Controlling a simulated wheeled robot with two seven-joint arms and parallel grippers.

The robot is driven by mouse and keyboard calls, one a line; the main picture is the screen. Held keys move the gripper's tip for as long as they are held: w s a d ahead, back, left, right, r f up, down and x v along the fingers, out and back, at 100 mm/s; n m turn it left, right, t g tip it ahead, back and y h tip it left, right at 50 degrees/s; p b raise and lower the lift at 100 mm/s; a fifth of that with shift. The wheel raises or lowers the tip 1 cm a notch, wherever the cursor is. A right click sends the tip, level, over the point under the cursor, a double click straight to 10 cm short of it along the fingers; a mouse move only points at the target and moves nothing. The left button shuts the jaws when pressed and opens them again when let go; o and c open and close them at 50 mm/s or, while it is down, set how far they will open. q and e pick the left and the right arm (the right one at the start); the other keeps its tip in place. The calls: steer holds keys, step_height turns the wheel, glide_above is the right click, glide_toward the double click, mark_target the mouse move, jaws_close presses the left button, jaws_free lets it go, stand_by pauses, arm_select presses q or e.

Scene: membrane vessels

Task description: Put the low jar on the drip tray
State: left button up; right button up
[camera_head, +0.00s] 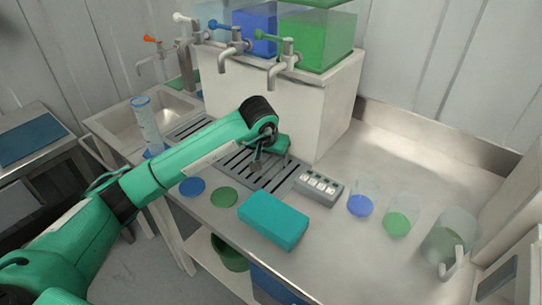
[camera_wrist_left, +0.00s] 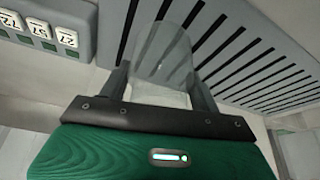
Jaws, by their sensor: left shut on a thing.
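My left gripper (camera_head: 259,158) is over the slotted drip tray (camera_head: 236,166), in front of the taps. In the left wrist view, it is shut on a clear, see-through vessel (camera_wrist_left: 162,52), which I take to be the low jar. The jar sits between the two fingers, with the dark slots of the drip tray (camera_wrist_left: 262,68) behind it. In the head view the jar is mostly hidden by the gripper and arm. I cannot tell whether its base touches the tray. My right gripper is not in view.
A grey box with number displays (camera_head: 319,188) stands right of the tray. A teal block (camera_head: 273,220) and blue and green discs (camera_head: 224,197) lie in front. Clear vessels with blue (camera_head: 360,204) and green (camera_head: 397,223) bottoms and a handled jug (camera_head: 446,243) stand right. Taps (camera_head: 284,62) overhang behind.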

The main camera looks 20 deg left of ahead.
arm_select(q)
steer(key=o, duration=0.7)
steer(key=shift+o, duration=1.4)
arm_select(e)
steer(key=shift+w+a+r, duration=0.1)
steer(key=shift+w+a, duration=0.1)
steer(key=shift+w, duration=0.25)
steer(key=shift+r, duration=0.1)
arm_select(q)
steer(key=shift+s+r, duration=0.1)
steer(key=shift+r, duration=0.3)
steer(key=v, duration=0.3)
steer(key=shift+s+a+r, duration=0.1)
steer(key=shift+r, duration=0.05)
steer(key=b+v, duration=0.1)
steer(key=v, duration=0.7)
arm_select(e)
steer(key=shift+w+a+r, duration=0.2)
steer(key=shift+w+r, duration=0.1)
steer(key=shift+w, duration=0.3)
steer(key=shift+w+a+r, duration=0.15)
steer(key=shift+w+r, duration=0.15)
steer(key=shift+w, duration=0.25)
